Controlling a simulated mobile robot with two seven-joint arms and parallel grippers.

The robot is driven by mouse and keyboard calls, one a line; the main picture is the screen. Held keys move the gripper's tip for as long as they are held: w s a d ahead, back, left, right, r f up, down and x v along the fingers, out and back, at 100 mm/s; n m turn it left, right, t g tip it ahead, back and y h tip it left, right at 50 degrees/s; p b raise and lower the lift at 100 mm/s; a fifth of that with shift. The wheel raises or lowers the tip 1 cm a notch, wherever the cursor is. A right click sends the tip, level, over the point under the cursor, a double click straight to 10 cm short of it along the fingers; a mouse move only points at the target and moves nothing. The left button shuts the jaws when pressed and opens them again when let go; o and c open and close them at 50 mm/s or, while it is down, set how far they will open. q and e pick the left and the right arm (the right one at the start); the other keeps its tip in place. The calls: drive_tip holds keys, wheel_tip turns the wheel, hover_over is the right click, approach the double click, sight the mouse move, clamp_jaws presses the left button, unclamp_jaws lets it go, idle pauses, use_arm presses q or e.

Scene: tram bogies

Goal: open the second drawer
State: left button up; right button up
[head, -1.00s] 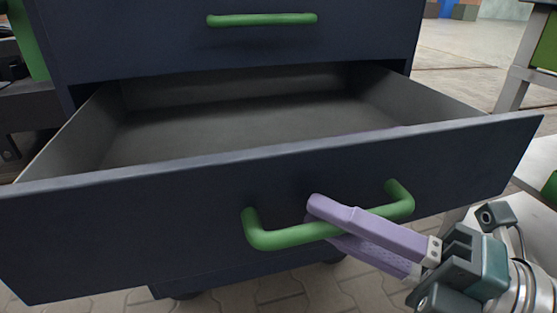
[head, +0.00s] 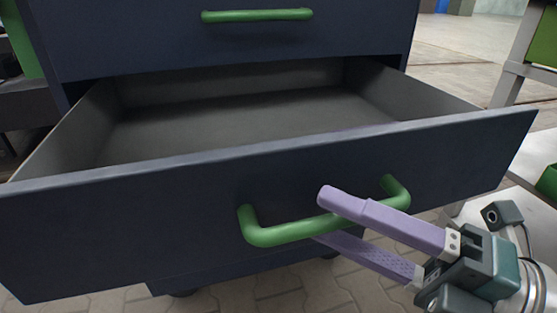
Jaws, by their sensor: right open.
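The second drawer (head: 130,225) is dark blue and stands pulled well out of its cabinet; its grey inside (head: 240,125) is empty. Its green bar handle (head: 285,232) sits on the front panel. My right gripper (head: 322,217) has two purple fingers spread apart, one above and one below the handle bar. It is open around the handle's right half; whether a finger touches the bar I cannot tell. The lower finger's tip is partly hidden behind the handle. My left gripper is not in view.
A closed upper drawer with a green handle (head: 257,15) is above. A light metal frame with a shelf (head: 510,85) stands close at the right, near my right arm. Paved floor (head: 300,290) shows below the drawer.

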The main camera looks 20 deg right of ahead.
drive_tip(key=v, duration=0.9)
drive_tip(key=shift+r, duration=0.1)
